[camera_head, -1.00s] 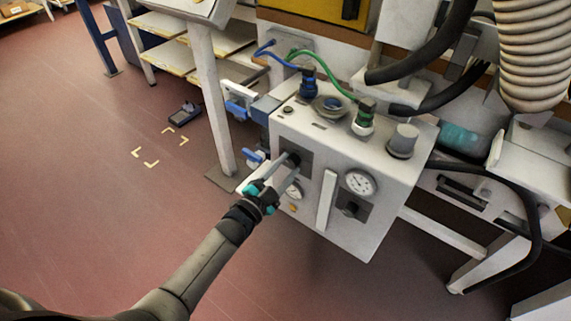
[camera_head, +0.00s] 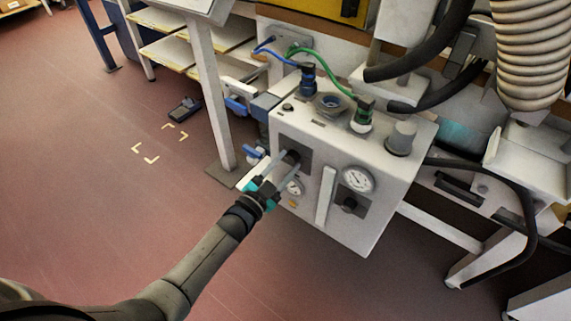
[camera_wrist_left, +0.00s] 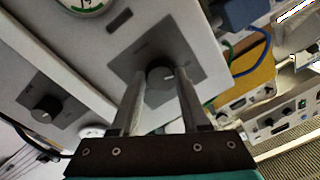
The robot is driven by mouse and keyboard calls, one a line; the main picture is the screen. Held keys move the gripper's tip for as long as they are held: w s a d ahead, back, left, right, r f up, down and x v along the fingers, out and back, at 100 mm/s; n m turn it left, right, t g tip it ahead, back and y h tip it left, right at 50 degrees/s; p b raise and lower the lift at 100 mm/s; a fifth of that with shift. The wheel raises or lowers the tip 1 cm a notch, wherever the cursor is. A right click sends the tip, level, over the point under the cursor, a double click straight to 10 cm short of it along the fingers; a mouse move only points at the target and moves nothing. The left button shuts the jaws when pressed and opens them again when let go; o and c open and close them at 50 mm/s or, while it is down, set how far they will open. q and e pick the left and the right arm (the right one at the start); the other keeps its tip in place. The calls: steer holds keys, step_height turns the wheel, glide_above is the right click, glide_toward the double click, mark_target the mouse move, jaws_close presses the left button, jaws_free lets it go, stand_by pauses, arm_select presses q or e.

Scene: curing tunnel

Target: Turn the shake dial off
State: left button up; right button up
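A dark round dial (camera_head: 291,157) sits on a dark square plate at the upper left of the white control box's front (camera_head: 318,165). In the left wrist view the dial (camera_wrist_left: 160,75) shows a light pointer mark; its lettering is too small to read. My left gripper (camera_head: 284,167) reaches the dial from the front. In the left wrist view its two fingers (camera_wrist_left: 160,84) are apart, one on each side of the dial, with narrow gaps visible. A second dial (camera_head: 349,204) sits lower right on the same face, also at the left in the wrist view (camera_wrist_left: 44,110). My right gripper is out of view.
A round gauge (camera_head: 358,179) is above the second dial, and a vertical white bar (camera_head: 326,195) stands between the dials. A smaller gauge (camera_head: 294,187) is just below my fingers. A blue-handled valve (camera_head: 252,155) is left of the box. Open floor (camera_head: 90,200) lies left.

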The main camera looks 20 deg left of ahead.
arm_select(q)
steer(key=o, duration=0.5)
steer(key=shift+c, duration=0.2)
steer(key=shift+s, duration=0.1)
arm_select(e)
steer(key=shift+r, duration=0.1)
arm_select(q)
steer(key=shift+s+a, duration=0.1)
steer(key=shift+s, duration=0.15)
steer(key=p+v, duration=0.3)
steer(key=v, duration=1.1)
steer(key=shift+s+p, duration=0.2)
steer(key=shift+p, duration=0.1)
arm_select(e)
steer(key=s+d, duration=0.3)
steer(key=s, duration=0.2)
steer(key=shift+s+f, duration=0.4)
arm_select(q)
steer(key=shift+a, duration=0.15)
